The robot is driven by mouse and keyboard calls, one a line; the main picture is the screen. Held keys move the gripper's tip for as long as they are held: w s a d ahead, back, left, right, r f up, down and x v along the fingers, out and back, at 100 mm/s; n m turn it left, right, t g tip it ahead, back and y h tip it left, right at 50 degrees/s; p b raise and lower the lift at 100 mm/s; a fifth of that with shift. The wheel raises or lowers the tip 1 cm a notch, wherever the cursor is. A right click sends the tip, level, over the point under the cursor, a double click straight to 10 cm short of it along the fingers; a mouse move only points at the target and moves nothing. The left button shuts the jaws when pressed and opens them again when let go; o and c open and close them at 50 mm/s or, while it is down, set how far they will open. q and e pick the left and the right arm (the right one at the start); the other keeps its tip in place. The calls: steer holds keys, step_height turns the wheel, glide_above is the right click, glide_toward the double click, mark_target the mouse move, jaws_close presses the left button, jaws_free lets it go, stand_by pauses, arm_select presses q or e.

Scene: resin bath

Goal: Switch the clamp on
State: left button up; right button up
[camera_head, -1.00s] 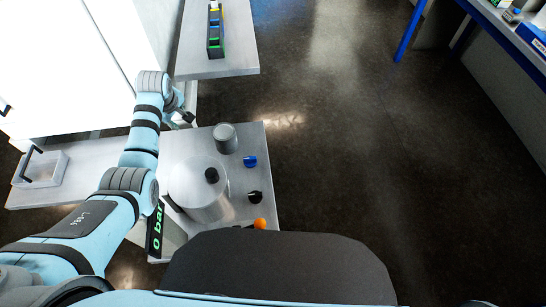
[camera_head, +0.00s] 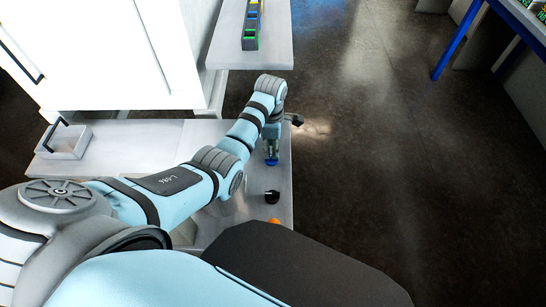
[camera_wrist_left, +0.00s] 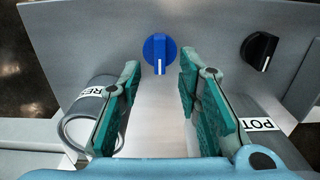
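A blue knob (camera_wrist_left: 160,50) with a white pointer mark sits on the grey panel straight ahead in the left wrist view. Its mark points downward in that view. In the head view the blue knob (camera_head: 272,162) shows just below my left gripper (camera_head: 271,150). In the wrist view the left gripper (camera_wrist_left: 160,75) is open, its teal fingers apart and nothing between them. The knob lies ahead of the gap, and I cannot tell if a fingertip touches it. A black knob (camera_wrist_left: 261,50) is to the right. No label naming the clamp is legible. My right gripper is not in view.
A grey cylinder with a partly hidden label starting "RE" (camera_wrist_left: 95,110) is beside the left finger; one labelled "POT" (camera_wrist_left: 265,122) is beside the right. An orange knob (camera_head: 274,221) is nearer me.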

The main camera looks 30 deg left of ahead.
mark_target(271, 158)
arm_select(q)
step_height(271, 158, down, 5)
steer(key=shift+r+b, duration=0.1)
steer(key=shift+b, duration=0.55)
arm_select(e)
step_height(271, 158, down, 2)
arm_select(q)
jaws_close()
